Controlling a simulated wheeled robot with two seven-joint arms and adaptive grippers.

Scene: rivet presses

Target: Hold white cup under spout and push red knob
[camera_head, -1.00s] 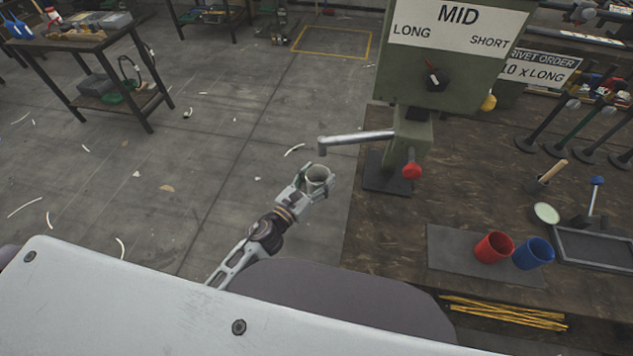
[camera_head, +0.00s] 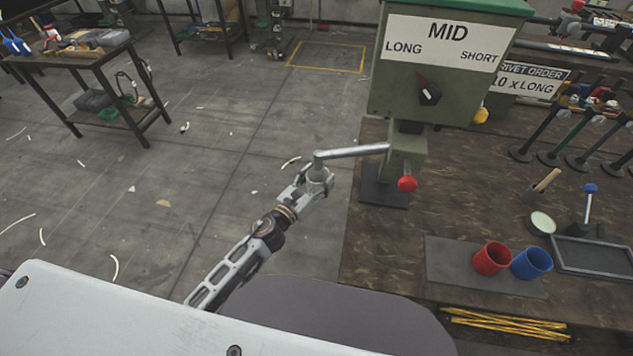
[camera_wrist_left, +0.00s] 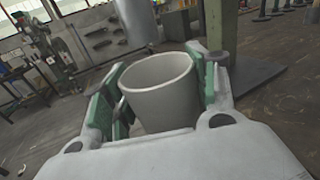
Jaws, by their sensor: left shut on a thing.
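The white cup (camera_wrist_left: 162,97) stands upright between the green-padded fingers of my left gripper (camera_head: 316,181), which is shut on it. In the head view the cup is partly hidden by the spout's tip and the fingers. The spout (camera_head: 350,153) is a grey tube reaching left from the green rivet press (camera_head: 440,70), and its bent end is over the cup's mouth in the head view. The height gap cannot be told. The red knob (camera_head: 407,184) is on the press's lower front, right of the gripper, with nothing touching it. My right gripper is not in view.
A red cup (camera_head: 492,258) and a blue cup (camera_head: 532,262) stand on a dark mat at the bench's front. The press dial (camera_head: 429,93) sits below the MID label. The floor left of the bench (camera_head: 390,237) is open, with scattered scraps.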

